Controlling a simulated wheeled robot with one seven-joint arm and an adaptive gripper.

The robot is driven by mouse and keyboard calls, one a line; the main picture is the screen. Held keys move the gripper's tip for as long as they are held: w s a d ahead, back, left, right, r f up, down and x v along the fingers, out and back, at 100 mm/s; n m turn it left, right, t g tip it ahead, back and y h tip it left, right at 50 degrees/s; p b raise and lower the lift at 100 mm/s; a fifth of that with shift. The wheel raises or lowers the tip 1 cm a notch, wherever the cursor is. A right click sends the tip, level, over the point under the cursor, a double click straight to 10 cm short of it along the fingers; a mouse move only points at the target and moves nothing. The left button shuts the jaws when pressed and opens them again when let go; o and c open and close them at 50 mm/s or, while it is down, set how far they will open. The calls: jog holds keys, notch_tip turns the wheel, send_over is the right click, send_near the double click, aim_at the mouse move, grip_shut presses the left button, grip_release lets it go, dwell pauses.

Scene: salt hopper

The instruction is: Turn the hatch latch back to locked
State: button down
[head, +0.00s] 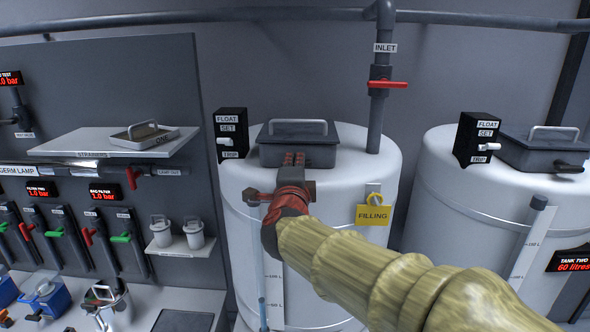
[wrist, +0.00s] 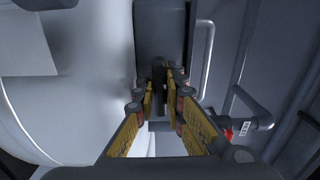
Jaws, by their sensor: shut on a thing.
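The dark grey hatch (head: 300,143) with its light bar handle sits on top of the white tank at the centre of the head view. My gripper (head: 294,160) reaches up to the hatch's front edge, and its red-brown body and fingers cover the latch there. In the wrist view my gripper (wrist: 163,88) has its yellow-padded fingers shut on the dark hatch latch (wrist: 158,70), at the edge of the dark hatch lid (wrist: 160,30). The latch's exact angle is hard to tell, as the fingers hide most of it.
A black float box (head: 231,135) stands left of the hatch. An inlet pipe with a red-handled valve (head: 388,85) rises at its right. A yellow FILLING tag (head: 371,215) hangs on the tank front. A second tank (head: 440,190) stands at right; a strainer shelf (head: 90,142) is at left.

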jog(key=shift+f, duration=0.1)
dwell(0.3)
jog(key=c, duration=1.8)
grip_release()
jog(key=shift+c, duration=0.2)
jog(key=shift+p, duration=0.4)
